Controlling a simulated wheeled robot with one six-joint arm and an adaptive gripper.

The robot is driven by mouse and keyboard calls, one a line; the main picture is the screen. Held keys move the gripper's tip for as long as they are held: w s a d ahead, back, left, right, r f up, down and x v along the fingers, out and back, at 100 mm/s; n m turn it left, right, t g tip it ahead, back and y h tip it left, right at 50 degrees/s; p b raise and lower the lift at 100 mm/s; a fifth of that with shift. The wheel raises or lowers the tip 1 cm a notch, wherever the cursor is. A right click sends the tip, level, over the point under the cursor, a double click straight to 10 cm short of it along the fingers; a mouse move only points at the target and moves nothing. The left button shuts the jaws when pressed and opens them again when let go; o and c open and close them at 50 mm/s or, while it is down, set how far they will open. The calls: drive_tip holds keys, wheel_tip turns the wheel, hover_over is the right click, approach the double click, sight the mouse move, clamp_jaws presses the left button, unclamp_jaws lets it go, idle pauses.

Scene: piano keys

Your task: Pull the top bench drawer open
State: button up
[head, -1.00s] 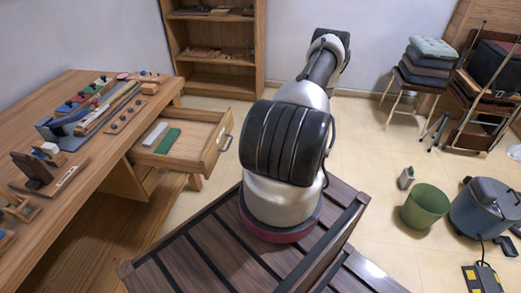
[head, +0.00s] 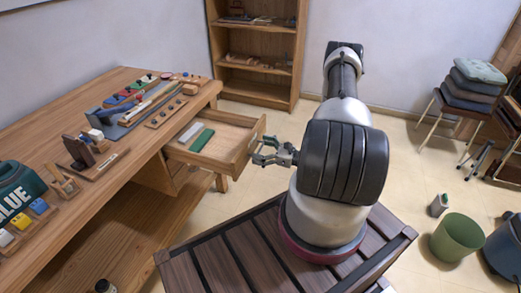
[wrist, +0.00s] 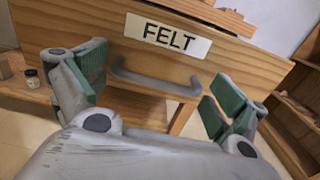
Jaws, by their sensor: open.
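The top bench drawer (head: 240,152) stands well open from the workbench, with a green block (head: 202,140) and a pale block (head: 190,132) inside. Its wooden front (wrist: 235,52) carries a white "FELT" label (wrist: 168,36) in the wrist view. A grey bar handle (wrist: 155,82) sits below the label. My gripper (head: 268,152) is beside the drawer front at the handle side. It is open, with its green-padded fingers (wrist: 158,92) apart and the handle between them in the wrist picture. I cannot tell whether they touch it. Nothing is held.
The workbench (head: 75,110) bears several tools and small wooden pieces along the left. A bookshelf (head: 258,82) stands behind. A green bin (head: 458,238) and a stool with stacked cushions (head: 475,85) are at the right. Tiled floor beyond my base is mostly clear.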

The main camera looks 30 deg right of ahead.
sight(233, 146)
drive_tip(key=c, duration=1.4)
drive_tip(key=x, duration=1.2)
drive_tip(key=shift+c, duration=0.2)
drive_tip(key=o, duration=1.4)
drive_tip(key=shift+o, duration=0.2)
drive_tip(key=v, duration=1.2)
drive_tip(key=v, duration=0.8)
drive_tip(key=shift+s+d, duration=0.25)
drive_tip(key=shift+s, duration=0.1)
